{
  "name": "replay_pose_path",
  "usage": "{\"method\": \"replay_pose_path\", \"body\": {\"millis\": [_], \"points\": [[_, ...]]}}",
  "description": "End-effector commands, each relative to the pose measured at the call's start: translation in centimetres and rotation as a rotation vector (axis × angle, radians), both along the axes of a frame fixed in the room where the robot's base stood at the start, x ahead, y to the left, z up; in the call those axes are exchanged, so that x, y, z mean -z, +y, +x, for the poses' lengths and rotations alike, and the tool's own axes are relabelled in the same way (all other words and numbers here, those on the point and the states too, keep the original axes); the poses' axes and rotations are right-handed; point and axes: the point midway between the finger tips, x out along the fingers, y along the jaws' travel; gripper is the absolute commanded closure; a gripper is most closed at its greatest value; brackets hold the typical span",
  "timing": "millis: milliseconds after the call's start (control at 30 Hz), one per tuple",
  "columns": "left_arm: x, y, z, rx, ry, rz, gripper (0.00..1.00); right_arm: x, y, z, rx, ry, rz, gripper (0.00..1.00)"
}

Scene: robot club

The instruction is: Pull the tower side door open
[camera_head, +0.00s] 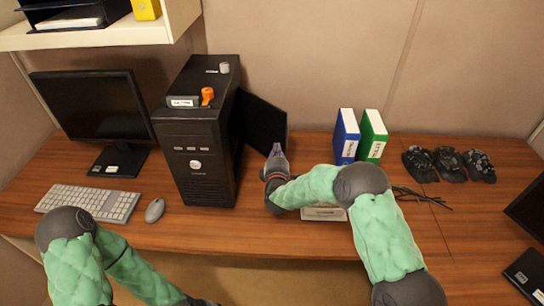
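The black computer tower (199,145) stands upright on the wooden desk, left of centre. Its dark side door (264,122) stands out to the right from the tower's right side, at a wide angle, so it looks swung open. My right gripper (277,151) is just in front of the door's lower right part, with its fingers pointing away from me. I cannot tell whether it touches the door, or whether its fingers are apart. My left arm reaches in at the lower left, and its gripper is out of the frame.
A monitor (93,106), keyboard (90,203) and mouse (155,210) are left of the tower. An orange-topped item (207,96) sits on the tower. Blue (345,137) and green (372,137) binders and several dark gloves (449,164) stand to the right. A white box lies partly under my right arm.

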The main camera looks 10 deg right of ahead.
Motion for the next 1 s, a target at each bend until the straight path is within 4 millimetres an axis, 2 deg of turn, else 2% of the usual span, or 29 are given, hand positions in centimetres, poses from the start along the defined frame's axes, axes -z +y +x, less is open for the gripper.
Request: {"method": "replay_pose_path", "body": {"millis": [567, 767, 1000], "points": [[0.1, 0.0, 0.0, 0.000, 0.000, 0.000, 0.60, -0.1, -0.8, 0.3, 0.001, -0.002, 0.000, 1.00], [0.5, 0.0, 0.0, 0.000, 0.000, 0.000, 0.60, 0.0, -2.9, 1.3, 0.004, -0.003, -0.002, 1.00], [1.4, 0.0, 0.0, 0.000, 0.000, 0.000, 0.60, 0.1, -6.9, 3.9, 0.004, -0.004, -0.001, 1.00]]}}
